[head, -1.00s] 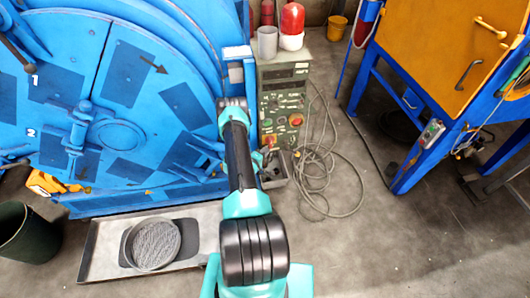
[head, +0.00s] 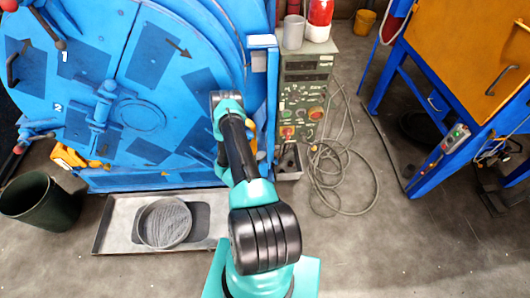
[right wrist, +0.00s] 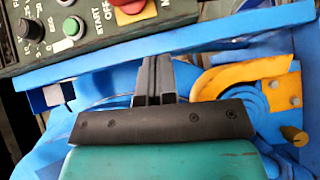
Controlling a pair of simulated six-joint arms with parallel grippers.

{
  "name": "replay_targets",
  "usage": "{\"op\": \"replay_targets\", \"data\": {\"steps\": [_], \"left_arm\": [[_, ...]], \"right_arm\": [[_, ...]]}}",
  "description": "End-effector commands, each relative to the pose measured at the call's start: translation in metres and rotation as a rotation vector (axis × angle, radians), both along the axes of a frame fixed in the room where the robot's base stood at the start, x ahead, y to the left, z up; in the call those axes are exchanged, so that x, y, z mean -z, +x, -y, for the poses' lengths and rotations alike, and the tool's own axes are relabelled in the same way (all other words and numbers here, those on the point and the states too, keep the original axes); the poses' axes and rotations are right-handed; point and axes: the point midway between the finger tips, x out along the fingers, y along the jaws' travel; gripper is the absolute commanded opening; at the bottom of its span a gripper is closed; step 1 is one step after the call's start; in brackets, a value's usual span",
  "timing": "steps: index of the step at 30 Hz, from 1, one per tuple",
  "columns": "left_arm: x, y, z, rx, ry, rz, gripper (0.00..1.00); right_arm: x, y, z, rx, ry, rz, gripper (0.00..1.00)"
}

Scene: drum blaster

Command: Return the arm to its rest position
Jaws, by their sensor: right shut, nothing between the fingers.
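My right arm (head: 262,235) rises from the bottom centre of the head view and bends in front of the blue drum machine (head: 140,115). My right gripper (right wrist: 153,78) shows in the right wrist view, with its two dark fingers together and nothing between them. It points toward blue machine parts, just below the control panel. In the head view the fingers are hidden or too small to make out. My left arm and gripper are not in view.
The grey-green control panel (head: 304,98) stands right of the drum, with a red beacon (head: 319,14) on top. A tray (head: 108,236) holding a round mesh piece and a dark bin (head: 38,208) stand on the floor. Loose cables (head: 345,180) lie right. An orange-and-blue cabinet (head: 458,45) is at right.

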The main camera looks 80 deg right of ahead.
Motion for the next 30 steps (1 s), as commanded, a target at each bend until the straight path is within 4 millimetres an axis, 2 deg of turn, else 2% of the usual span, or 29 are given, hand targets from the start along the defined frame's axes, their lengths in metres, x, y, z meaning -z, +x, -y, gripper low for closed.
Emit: {"op": "replay_targets", "data": {"steps": [14, 17, 20, 23, 26, 30], "left_arm": [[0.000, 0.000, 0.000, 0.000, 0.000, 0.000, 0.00], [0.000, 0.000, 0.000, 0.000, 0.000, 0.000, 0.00], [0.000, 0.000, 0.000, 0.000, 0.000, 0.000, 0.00], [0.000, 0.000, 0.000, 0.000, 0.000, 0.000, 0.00], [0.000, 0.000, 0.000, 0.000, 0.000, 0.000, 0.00], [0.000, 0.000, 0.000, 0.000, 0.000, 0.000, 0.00]], "right_arm": [[0.000, 0.001, -0.001, -0.001, 0.000, 0.001, 0.00], [0.000, 0.007, -0.002, -0.019, 0.009, 0.022, 0.00], [0.001, 0.028, -0.006, -0.076, 0.038, 0.093, 0.00], [0.003, 0.065, -0.018, -0.172, 0.102, 0.217, 0.00], [0.004, 0.113, -0.039, -0.285, 0.207, 0.379, 0.00], [0.003, 0.180, -0.089, -0.422, 0.409, 0.598, 0.00]]}}
